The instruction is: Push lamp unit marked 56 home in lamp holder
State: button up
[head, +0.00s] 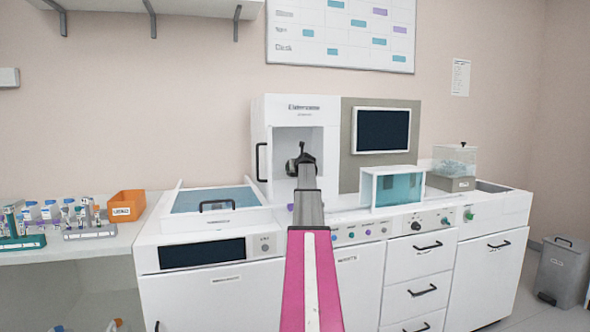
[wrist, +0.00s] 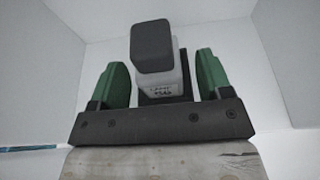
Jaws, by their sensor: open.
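In the wrist view the lamp unit (wrist: 160,88) is a pale block with a dark grey front end, and its label appears to read 56. It sits at a dark holder (wrist: 188,78), mostly hidden behind it; I cannot tell how deep it is seated. My gripper (wrist: 162,80) is open, with one green finger on each side of the lamp unit and a visible gap at both. In the head view my gripper (head: 300,160) reaches into the open bay of the white analyser (head: 262,125); the lamp unit cannot be made out there.
White bay walls (wrist: 285,60) stand close on both sides of my gripper.

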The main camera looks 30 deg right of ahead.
jog(key=v, duration=1.1)
jog(key=shift+d, duration=0.2)
